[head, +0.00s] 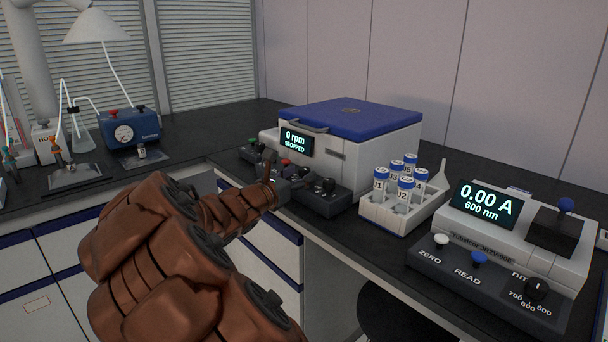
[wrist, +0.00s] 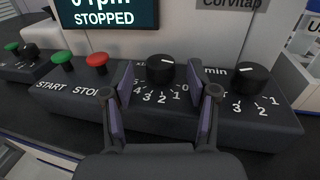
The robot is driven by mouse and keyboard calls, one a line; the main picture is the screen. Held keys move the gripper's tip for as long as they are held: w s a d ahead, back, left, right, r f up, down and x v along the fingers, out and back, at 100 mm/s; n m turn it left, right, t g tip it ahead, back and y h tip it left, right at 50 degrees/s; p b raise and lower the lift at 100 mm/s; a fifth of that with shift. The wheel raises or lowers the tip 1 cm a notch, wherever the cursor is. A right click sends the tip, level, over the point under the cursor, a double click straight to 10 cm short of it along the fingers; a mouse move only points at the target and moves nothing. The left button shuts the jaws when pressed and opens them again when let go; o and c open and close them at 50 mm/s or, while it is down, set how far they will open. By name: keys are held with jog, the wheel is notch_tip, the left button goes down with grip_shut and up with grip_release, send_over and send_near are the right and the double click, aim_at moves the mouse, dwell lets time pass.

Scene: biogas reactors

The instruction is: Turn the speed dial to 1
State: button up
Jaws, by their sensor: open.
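The centrifuge (head: 350,130) has a white body, a blue lid and a screen (head: 296,141) reading 0 rpm, STOPPED. In the wrist view, a black dial (wrist: 160,70) on its dark front panel has an arc of numbers from 0 at right through 1, 2, 3 and 4 leftward. Its white pointer mark points right; the exact number it meets is unclear. My gripper (wrist: 163,80) is open, with one finger on each side of this dial; contact is not visible. In the head view my gripper (head: 286,186) is at the panel and hides much of this dial.
A second dial (wrist: 238,78), marked min, is close right of my right finger. Green START (wrist: 62,58) and red STOP (wrist: 97,60) buttons are at left. A tube rack (head: 395,218) and photometer (head: 520,240) stand to the right in the head view.

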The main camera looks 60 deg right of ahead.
jog(key=shift+s+d, duration=0.1)
jog(key=shift+d, duration=1.15)
jog(key=shift+c, duration=0.4)
grip_shut()
